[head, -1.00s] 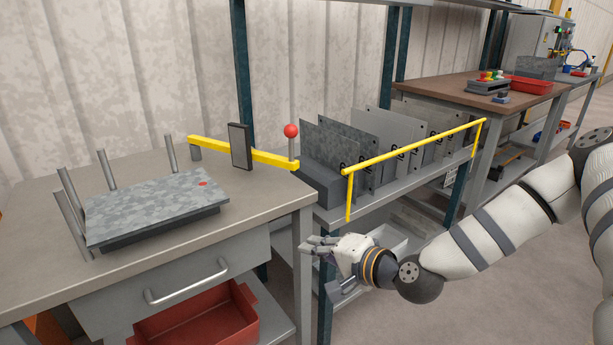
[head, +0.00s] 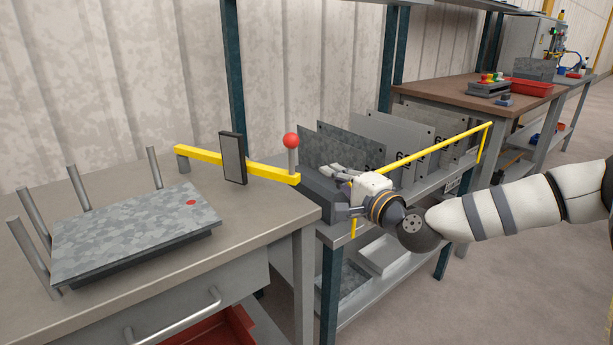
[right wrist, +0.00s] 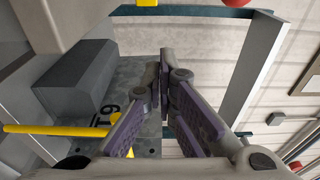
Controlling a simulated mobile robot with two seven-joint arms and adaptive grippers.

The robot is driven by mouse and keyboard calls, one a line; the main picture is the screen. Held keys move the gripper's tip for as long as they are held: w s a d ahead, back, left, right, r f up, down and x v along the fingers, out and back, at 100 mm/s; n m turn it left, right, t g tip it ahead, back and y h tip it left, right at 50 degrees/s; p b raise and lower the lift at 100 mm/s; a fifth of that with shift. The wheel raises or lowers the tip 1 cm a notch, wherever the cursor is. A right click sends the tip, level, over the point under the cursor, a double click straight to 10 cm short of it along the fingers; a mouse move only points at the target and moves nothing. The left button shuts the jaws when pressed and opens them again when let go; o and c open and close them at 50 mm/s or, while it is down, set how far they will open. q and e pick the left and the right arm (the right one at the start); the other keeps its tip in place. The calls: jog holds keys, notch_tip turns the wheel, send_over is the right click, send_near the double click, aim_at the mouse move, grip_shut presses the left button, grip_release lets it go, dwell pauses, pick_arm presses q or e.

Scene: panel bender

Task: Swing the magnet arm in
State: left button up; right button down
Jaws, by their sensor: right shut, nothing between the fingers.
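The yellow magnet arm (head: 258,170) lies across the back of the left bench, from a grey pivot post (head: 181,160) to a red ball knob (head: 291,141) on a short grey post at its right end. A dark flat block (head: 232,159) is fixed on the arm. My right gripper (head: 335,170) is right of the knob, apart from it, over the dark box at the end of the plate rack. Its fingers are shut and empty. In the right wrist view the gripper (right wrist: 163,60) shows, with the red knob (right wrist: 236,2) cut off at the top edge. My left gripper is not in view.
A grey metal sheet (head: 130,235) with a red dot lies on the left bench, beside several upright posts. Several upright plates (head: 395,135) stand in the rack behind a yellow rail (head: 430,148). A blue-green shelf upright (head: 232,70) rises behind the arm.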

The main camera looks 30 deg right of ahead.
jog(key=w+a, duration=0.2)
jog(key=w, duration=0.2)
jog(key=shift+a+r, duration=0.2)
jog(key=shift+a, duration=0.2)
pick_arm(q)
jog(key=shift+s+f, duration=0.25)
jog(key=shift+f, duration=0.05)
pick_arm(e)
jog(key=shift+s+a+f, duration=0.15)
jog(key=shift+s+a, duration=0.05)
jog(key=shift+a, duration=0.2)
